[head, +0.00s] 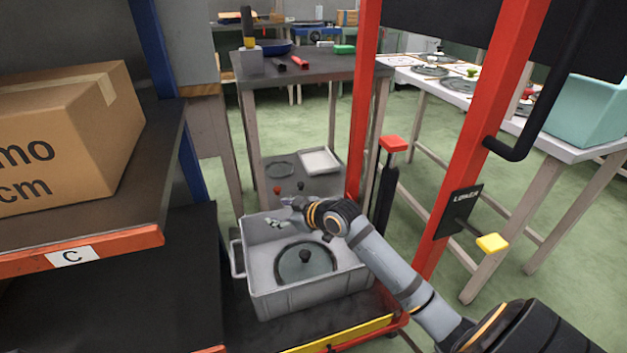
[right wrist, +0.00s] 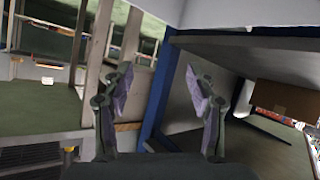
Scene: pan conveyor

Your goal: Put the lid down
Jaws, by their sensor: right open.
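A round lid (head: 291,268) with dark glass and a black knob lies in the grey crate (head: 310,302), its knob upward. My right gripper (head: 272,218) is above the back left part of the crate, apart from the lid. In the right wrist view the two fingers of the right gripper (right wrist: 158,88) are spread with nothing between them. The lid does not show in that view. My left gripper is in neither view.
The crate stands on a low red-and-yellow-edged cart (head: 355,335) between red posts (head: 462,150). A shelf (head: 95,245) with a cardboard box (head: 65,135) is at the left. A grey-topped table (head: 310,68) stands behind. A table with several lids is at the right.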

